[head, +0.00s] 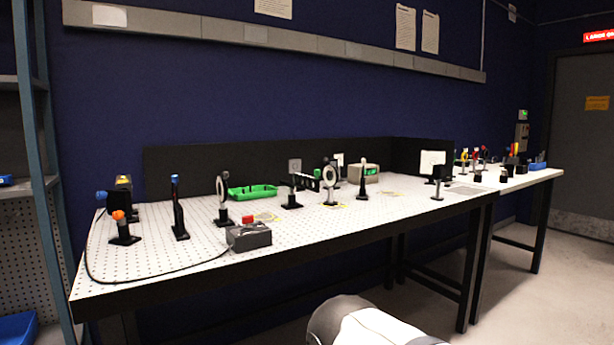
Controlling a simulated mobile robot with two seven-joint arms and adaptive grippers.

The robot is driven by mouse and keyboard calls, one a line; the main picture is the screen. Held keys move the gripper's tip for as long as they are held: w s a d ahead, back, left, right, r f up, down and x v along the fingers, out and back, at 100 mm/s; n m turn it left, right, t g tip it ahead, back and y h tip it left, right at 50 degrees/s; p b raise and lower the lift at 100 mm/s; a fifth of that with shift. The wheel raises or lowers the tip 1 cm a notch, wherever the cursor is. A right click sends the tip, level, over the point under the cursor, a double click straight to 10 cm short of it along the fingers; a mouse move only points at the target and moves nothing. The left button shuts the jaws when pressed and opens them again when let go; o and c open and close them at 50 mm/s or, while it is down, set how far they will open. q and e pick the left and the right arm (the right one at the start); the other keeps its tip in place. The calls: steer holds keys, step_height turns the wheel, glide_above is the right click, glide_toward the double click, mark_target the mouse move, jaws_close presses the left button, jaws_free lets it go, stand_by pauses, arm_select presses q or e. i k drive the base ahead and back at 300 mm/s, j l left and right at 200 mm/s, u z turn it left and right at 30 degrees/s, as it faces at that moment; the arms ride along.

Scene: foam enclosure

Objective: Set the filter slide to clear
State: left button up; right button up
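A small black horizontal piece (306,182) on posts stands mid-table and may be the filter slide. It is too small to tell its setting, and I see no readable "clear" mark. In front of it is a short black post mount (292,198). To its right a round ring mount (330,183) stands upright. Neither of my grippers is in view. Only a white and grey part of my own arm shows at the bottom edge.
The perforated white table (200,262) holds a grey box with a red button (249,236), a cable, a green tray (252,192), several upright mounts and a beige box with a green display (364,174). A second table (541,174) adjoins at right. Floor at right is clear.

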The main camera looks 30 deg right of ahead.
mark_target(304, 182)
steer(key=i+l, duration=0.15)
steer(key=l, duration=0.25)
steer(key=i+l, duration=0.1)
steer(key=l, duration=0.35)
steer(key=i+l, duration=0.15)
steer(key=l, duration=0.25)
steer(key=i+l, duration=0.15)
steer(key=l, duration=0.3)
steer(key=z, duration=0.05)
